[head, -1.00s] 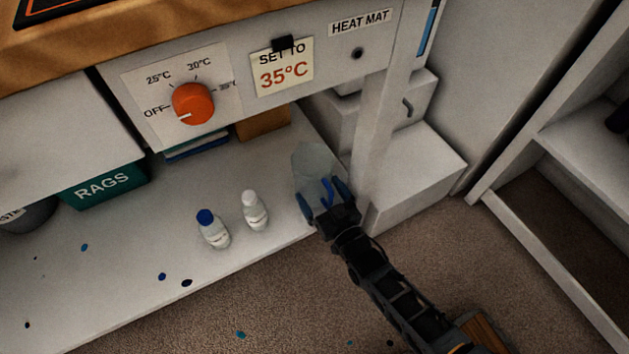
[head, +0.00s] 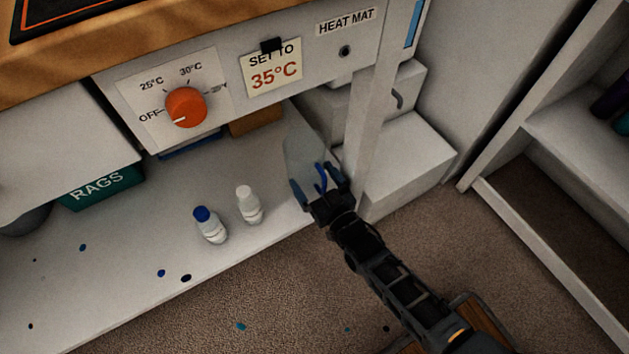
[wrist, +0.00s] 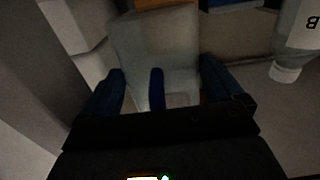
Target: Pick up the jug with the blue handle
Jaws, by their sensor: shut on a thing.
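The jug (head: 302,148) is pale and translucent, with a blue handle (head: 321,178) facing my arm. It is at the right end of the low white shelf, beside the white post. My gripper (head: 317,183) is shut on the jug, with a blue finger on each side of the handle. In the wrist view the jug (wrist: 160,45) stands ahead of my gripper (wrist: 160,88), with the upright handle (wrist: 157,90) between the fingers. The exact finger contact is dark and hard to see. I cannot tell whether the jug's base touches the shelf.
A blue-capped bottle (head: 210,226) and a white-capped bottle (head: 249,205) stand left of the jug. The white post (head: 374,130) and white boxes (head: 405,165) are close on the right. The heat mat panel (head: 230,80) overhangs the shelf. A teal rags bin (head: 100,188) is far left.

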